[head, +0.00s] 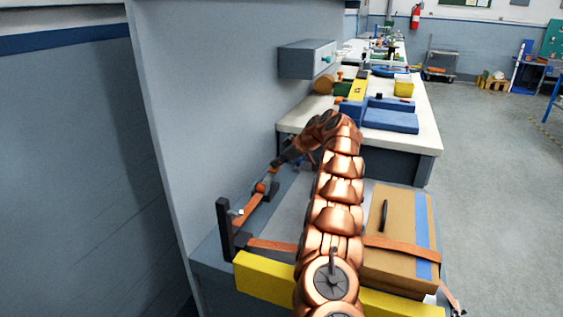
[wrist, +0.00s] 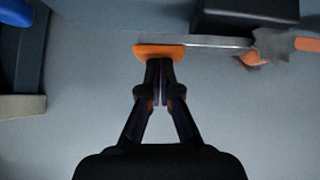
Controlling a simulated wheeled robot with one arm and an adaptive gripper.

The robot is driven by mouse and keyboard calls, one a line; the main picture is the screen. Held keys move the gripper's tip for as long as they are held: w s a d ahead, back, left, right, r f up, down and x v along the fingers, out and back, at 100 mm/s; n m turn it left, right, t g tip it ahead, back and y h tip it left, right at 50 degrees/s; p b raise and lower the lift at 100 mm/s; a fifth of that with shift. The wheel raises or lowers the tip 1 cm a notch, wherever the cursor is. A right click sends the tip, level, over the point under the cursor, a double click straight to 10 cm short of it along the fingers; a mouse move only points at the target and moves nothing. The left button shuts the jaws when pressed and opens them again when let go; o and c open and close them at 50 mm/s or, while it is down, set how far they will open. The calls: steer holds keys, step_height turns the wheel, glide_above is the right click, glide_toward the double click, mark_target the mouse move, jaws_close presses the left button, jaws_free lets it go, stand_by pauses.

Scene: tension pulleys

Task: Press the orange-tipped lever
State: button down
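The lever is a thin grey bar (wrist: 205,41) with a wide orange tip (wrist: 158,52) at its left end in the wrist view. My gripper (wrist: 160,68) has its two dark fingers brought together, with nothing seen between them. The fingertips are right at the lower edge of the orange tip and overlap it in the picture; I cannot tell whether they touch it. In the head view my gripper (head: 283,158) is beside the grey wall, above the ratchet (head: 266,192) on the orange strap. The lever is too small there to make out clearly.
An orange strap (head: 272,245) crosses the near bench to a cardboard box (head: 376,265) with a blue stripe. A dark upright post (head: 224,228) and a yellow bar (head: 265,276) stand at the near edge. A white bench (head: 427,130) with blue blocks lies beyond. Open floor is at the right.

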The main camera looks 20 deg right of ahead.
steer(key=shift+d+f, duration=0.1)
steer(key=shift+f, duration=0.35)
stand_by(0.5)
steer(key=shift+r, duration=0.45)
steer(key=w+a+r+p+v, duration=0.1)
steer(key=r+p+v, duration=0.1)
steer(key=v, duration=1)
steer(key=shift+w, duration=0.15)
steer(key=shift+d+r, duration=0.15)
